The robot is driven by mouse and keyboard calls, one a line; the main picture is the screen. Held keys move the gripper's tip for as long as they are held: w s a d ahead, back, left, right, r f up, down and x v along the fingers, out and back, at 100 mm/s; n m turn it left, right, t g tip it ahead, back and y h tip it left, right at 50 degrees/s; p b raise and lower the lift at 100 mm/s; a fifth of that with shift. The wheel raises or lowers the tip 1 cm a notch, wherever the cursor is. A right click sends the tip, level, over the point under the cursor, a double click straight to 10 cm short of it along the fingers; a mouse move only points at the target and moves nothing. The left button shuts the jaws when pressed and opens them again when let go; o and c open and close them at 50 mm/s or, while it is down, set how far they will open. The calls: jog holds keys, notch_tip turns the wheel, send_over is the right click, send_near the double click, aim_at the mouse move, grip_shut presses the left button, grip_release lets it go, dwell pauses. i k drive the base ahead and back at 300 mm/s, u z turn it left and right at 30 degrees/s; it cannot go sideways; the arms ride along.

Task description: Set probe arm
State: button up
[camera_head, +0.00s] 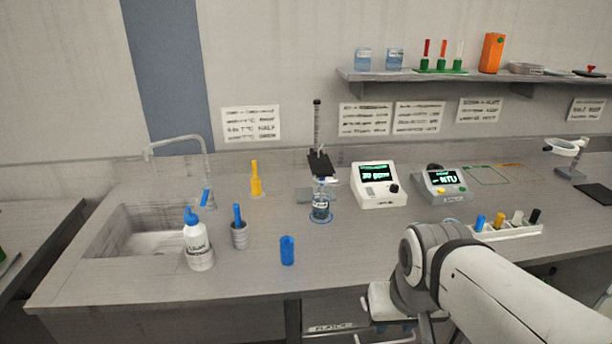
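A stand with a thin dark upright post (317,120) rises at the back middle of the counter. A black arm piece (320,165) sits on the post, above a beaker of dark blue liquid (321,207). The beaker stands on a blue ring. Whether a probe tip is inside the beaker is too small to tell. My white arm reaches in from the lower right and bends down at the counter's front edge, well short of the stand. My gripper's fingers do not show.
White meter (379,185) and grey NTU meter (443,186) stand right of the beaker. A blue cup (287,251), wash bottle (198,241), grey holder (239,236) and yellow object (256,180) stand left, near the sink (150,241). A marker tray (507,231) is right.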

aim_at(320, 166)
jog(key=u, duration=0.15)
jog(key=i, duration=1)
jog(key=u, duration=0.05)
